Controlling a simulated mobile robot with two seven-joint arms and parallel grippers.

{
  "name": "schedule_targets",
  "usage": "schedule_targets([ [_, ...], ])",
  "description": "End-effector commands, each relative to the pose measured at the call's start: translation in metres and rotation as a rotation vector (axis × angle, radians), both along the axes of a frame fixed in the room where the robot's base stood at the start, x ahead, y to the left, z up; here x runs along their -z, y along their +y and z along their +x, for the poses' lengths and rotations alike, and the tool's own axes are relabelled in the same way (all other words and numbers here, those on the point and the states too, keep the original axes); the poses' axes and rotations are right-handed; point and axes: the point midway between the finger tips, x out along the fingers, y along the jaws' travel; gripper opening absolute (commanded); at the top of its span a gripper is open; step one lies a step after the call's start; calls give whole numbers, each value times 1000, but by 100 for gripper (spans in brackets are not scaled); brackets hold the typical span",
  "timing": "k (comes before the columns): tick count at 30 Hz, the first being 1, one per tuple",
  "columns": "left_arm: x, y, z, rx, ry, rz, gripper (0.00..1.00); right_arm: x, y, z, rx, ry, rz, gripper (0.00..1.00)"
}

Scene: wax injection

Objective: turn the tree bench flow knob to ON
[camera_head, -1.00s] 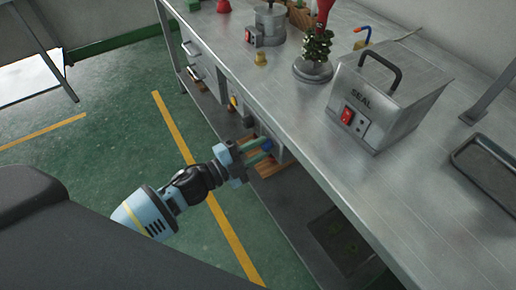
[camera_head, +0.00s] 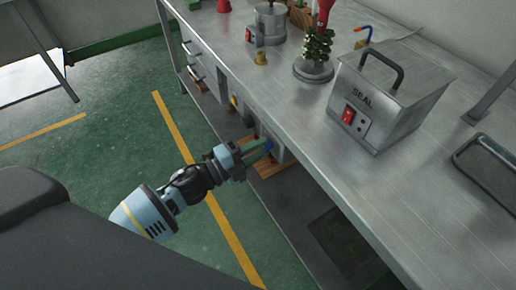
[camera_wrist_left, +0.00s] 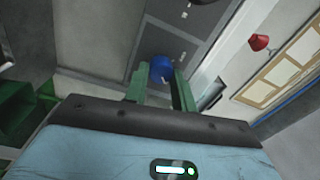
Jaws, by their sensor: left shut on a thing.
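The blue flow knob (camera_head: 269,144) sits on a grey panel (camera_head: 279,152) under the bench's front edge. In the left wrist view the knob (camera_wrist_left: 161,67) shows between the two green fingers of my left gripper (camera_wrist_left: 160,77). My left gripper (camera_head: 261,149) is shut on the knob, reaching it from the open floor side. The fingers hide part of the knob in the head view. Its markings are too small to read. My right gripper is in neither view.
The steel bench (camera_head: 420,205) carries a SEAL box (camera_head: 390,95), a wax tree (camera_head: 318,45) on a round base, a metal pot (camera_head: 270,22) and a dark tray (camera_head: 490,165). A lower shelf (camera_head: 290,215) lies beneath. The green floor (camera_head: 110,150) at left is clear.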

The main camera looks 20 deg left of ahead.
Motion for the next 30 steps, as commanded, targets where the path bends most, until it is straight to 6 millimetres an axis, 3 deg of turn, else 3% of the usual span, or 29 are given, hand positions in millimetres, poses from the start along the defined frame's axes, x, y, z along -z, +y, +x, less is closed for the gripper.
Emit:
schedule_targets([
  [3, 0, 0, 0, 0, 0, 2, 3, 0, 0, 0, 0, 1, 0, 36],
  [4, 0, 0, 0, 0, 0, 2, 30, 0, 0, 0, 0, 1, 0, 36],
  [8, 0, 0, 0, 0, -1, 1, 47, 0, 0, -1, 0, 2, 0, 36],
  [20, 2, 5, -6, -2, 2, 1, 48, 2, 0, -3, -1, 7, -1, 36],
  [30, 4, 35, -46, 0, 2, 2, 48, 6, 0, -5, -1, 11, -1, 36],
])
